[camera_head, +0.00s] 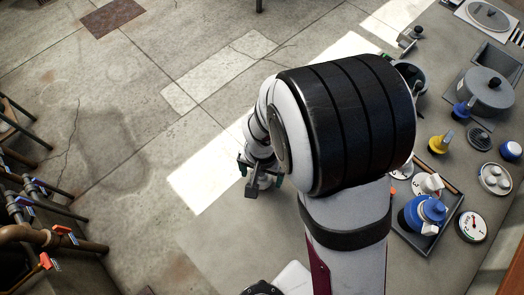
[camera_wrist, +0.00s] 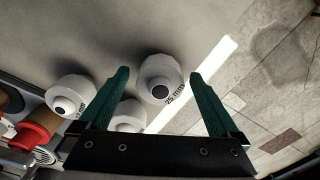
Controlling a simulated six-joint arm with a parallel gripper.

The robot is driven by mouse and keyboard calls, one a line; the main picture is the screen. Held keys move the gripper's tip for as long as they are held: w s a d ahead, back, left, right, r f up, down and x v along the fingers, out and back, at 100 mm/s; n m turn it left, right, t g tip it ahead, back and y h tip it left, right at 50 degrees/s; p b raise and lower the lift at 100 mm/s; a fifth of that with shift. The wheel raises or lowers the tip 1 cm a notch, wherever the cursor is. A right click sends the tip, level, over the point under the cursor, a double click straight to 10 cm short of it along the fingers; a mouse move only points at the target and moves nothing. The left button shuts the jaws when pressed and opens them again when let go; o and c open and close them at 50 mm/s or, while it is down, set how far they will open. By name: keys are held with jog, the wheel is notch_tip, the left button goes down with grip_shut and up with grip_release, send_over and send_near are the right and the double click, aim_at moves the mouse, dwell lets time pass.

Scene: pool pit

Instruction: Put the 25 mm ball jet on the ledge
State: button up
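The 25 mm ball jet (camera_wrist: 158,72), a white ball with a dark round opening and "25 mm" on its side, shows in the wrist view between my gripper's fingers (camera_wrist: 159,74). The green fingers are apart, with no contact on the ball visible. A third white ball (camera_wrist: 129,115) is partly hidden behind the left finger. In the head view my gripper (camera_head: 260,181) is small and dark, left of my large black-banded arm joint. I cannot pick out the ledge with certainty.
In the head view, the grey worktop at right holds a lidded pot (camera_head: 488,91), a yellow fitting (camera_head: 439,143), a tray (camera_head: 456,210) with a blue-and-white fitting (camera_head: 424,214), and a gauge (camera_head: 471,225). Pipes with orange-handled valves (camera_head: 47,261) stand at lower left. My arm hides part of the worktop.

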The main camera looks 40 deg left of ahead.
aim_at(262, 176)
notch_tip(262, 176, up, 12)
jog(key=w+d+r+m, duration=0.1)
jog(key=d+r+m, duration=0.25)
jog(key=d, duration=0.65)
jog(key=w+d+r+m, duration=0.2)
jog(key=d+r+m, duration=0.15)
jog(key=d, duration=0.65)
jog(key=s+d+m+y, duration=0.1)
jog(key=s+d+m, duration=0.3)
jog(key=s+d, duration=0.1)
jog(key=shift+s+d+y, duration=0.35)
jog(key=shift+d+y, duration=0.05)
jog(key=shift+d, duration=0.35)
jog(key=shift+o, duration=0.2)
jog(key=shift+r, duration=0.1)
jog(key=shift+w+r, duration=0.1)
jog(key=shift+w, duration=0.05)
